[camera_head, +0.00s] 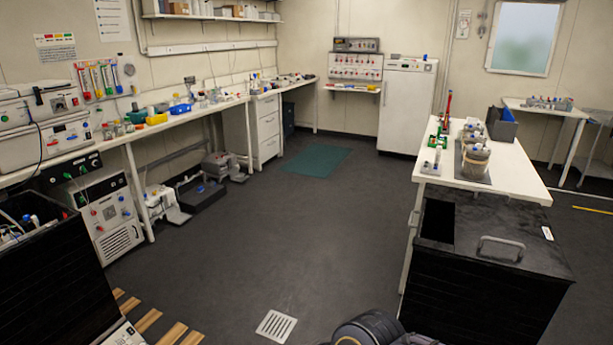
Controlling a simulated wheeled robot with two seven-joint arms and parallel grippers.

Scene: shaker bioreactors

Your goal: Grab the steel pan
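A grey metal-looking pot (474,161) stands on a dark mat or tray (487,179) on the white table at the right. It may be the steel pan, but it is too small to tell for sure. Small items sit on or in its top. Neither gripper shows in the view. A dark rounded part at the bottom edge, right of centre, looks like part of my own arm; no fingers show on it.
The white table (521,181) also holds a dark bin (502,126) and a green rack (436,141). A black cabinet with a handle (501,248) stands before it. A long bench (190,117) runs along the left wall. The middle floor (270,220) is clear.

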